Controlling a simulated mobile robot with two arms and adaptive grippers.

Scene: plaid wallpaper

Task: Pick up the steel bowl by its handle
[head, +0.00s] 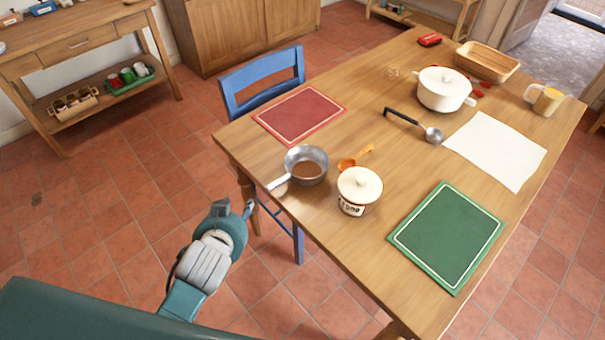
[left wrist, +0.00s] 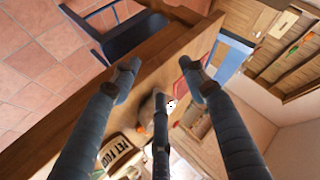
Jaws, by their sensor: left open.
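The steel bowl (head: 309,158) sits upright near the left edge of the wooden table (head: 375,125). Its handle (head: 279,181) points toward the table's edge, down and left. My left gripper (head: 236,211) is open and empty, off the table edge, to the lower left of the handle and apart from it. In the left wrist view the spread fingers of my left gripper (left wrist: 162,80) face the table edge; the bowl is mostly hidden there behind the middle finger, and I cannot make out its handle. My right gripper is not in view.
A blue chair (head: 262,80) stands at the table's left side.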

